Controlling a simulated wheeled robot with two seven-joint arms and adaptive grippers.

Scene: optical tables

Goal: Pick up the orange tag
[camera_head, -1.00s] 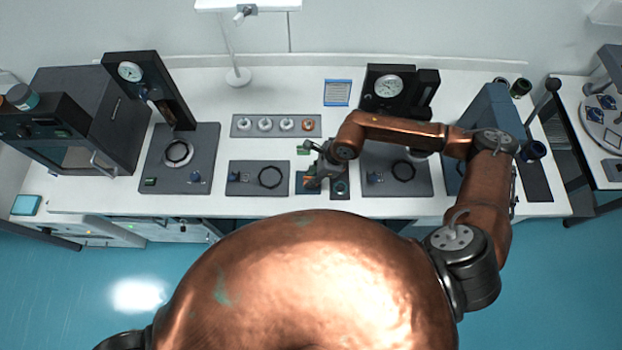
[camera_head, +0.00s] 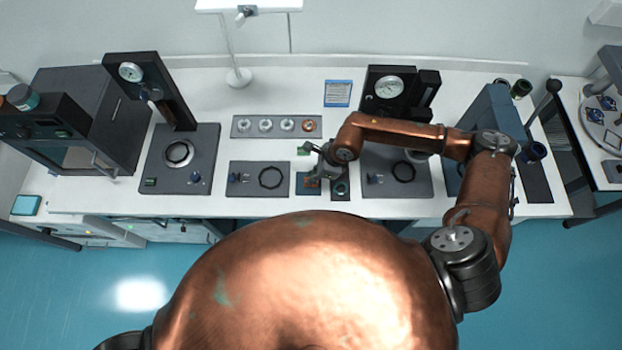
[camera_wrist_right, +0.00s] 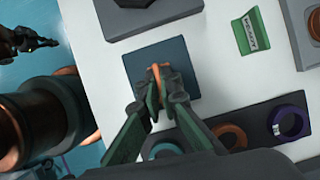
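The orange tag (camera_wrist_right: 157,71) is a small, thin piece that shows between the fingertips of my right gripper (camera_wrist_right: 161,84) in the right wrist view. The fingers converge on it from both sides and appear shut on it. It is over a dark blue-grey square pad (camera_wrist_right: 185,58); I cannot tell whether it still touches the pad. In the head view my right gripper (camera_head: 317,165) is low over this pad, at the front middle of the table. An orange-brown patch shows just below the gripper there. My left gripper is not in view.
A green folded card (camera_wrist_right: 250,31) stands near the pad. A grey rack (camera_head: 238,126) with several rings is behind. Dark instrument bases flank the pad, the left one (camera_head: 240,188) with a black ring. The white table (camera_head: 290,88) has clear space behind the rack.

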